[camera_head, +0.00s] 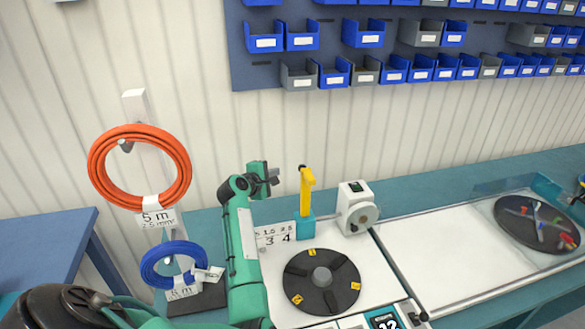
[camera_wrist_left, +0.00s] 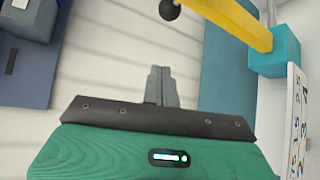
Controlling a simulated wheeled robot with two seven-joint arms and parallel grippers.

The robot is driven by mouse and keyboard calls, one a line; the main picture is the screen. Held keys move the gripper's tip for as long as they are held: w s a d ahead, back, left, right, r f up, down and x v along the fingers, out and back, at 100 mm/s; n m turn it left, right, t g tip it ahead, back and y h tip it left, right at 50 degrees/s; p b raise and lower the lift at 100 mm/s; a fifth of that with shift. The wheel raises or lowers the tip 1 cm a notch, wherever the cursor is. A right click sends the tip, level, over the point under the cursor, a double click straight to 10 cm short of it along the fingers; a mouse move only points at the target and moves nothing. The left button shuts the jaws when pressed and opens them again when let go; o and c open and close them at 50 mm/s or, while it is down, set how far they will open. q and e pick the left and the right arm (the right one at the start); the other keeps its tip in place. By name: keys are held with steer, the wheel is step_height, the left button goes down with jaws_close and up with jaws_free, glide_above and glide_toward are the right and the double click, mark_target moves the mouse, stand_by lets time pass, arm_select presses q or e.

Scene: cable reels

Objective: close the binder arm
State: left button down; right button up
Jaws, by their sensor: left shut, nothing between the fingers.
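The binder arm (camera_head: 307,190) is a yellow bar with a black knob at its top. It stands upright on a teal block (camera_head: 305,226) behind the turntable. In the left wrist view the yellow arm (camera_wrist_left: 232,18) crosses the upper right, with its black knob (camera_wrist_left: 169,9) at the top edge and the teal block (camera_wrist_left: 274,50) at right. My left gripper (camera_head: 275,176) is left of the yellow arm, near the height of its top, and apart from it. Its fingers (camera_wrist_left: 162,86) are together and empty. My right gripper is not in view.
A black turntable (camera_head: 321,282) lies in front of the arm. A white device with a grey wheel (camera_head: 361,214) stands just right of it. Orange (camera_head: 101,177) and blue (camera_head: 152,275) cable coils hang at left. A dark round tray (camera_head: 520,222) is at right.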

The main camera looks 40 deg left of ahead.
arm_select(q)
steer(key=w+d+p, duration=0.3)
steer(key=w+p, duration=0.1)
steer(key=w, duration=0.2)
steer(key=shift+w+f+p, duration=0.2)
steer(key=shift+f+p, duration=0.15)
steer(key=shift+f, duration=0.05)
stand_by(0.3)
